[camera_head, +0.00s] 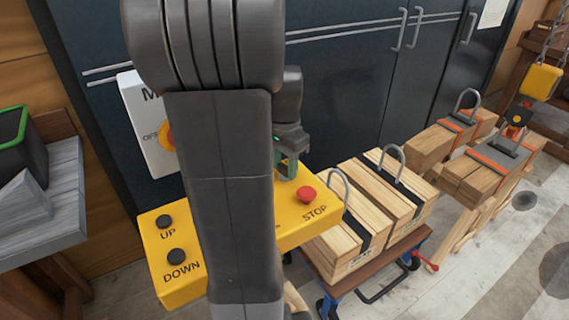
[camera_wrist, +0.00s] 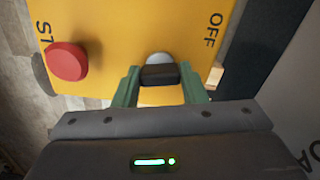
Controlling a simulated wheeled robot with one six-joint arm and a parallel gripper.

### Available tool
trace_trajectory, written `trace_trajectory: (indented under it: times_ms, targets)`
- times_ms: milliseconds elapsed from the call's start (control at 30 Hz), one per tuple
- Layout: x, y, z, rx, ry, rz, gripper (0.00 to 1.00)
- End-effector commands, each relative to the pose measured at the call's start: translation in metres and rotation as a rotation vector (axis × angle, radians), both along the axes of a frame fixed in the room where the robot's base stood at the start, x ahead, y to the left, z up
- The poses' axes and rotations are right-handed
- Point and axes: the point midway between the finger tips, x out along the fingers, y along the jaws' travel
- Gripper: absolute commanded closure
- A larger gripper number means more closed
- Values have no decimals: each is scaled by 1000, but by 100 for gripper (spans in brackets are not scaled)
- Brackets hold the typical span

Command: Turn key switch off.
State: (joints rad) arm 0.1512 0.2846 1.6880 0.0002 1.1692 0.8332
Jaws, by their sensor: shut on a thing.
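The yellow control box (camera_head: 195,282) has black UP and DOWN buttons on its left and a red STOP button (camera_head: 306,194) on its right. In the wrist view, the key switch (camera_wrist: 159,60) shows a round silver face with a dark key (camera_wrist: 159,75) in front of it. The word OFF is printed to its right on the yellow face (camera_wrist: 130,20). My gripper (camera_wrist: 160,84) has its green fingers on both sides of the key, shut on it. In the head view, my gripper (camera_head: 287,168) is at the box's back edge, and my arm hides the box's middle and the key.
The red STOP button (camera_wrist: 67,62) is close left of my gripper in the wrist view. A white panel (camera_head: 148,125) with an orange-yellow knob is behind my arm. Wooden blocks with metal loops sit on a cart (camera_head: 400,252) to the right. Dark cabinets (camera_head: 345,75) stand behind.

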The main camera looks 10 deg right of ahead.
Motion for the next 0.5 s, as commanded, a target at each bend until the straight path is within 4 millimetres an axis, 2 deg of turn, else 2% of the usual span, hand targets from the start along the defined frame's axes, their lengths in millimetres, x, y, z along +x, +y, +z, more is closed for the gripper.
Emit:
trace_trajectory:
  times_ms: [300, 500]
  targets:
    - [0, 0, 2, -1, -1, 248, 85]
    - [0, -1, 1, -1, -2, 303, 85]
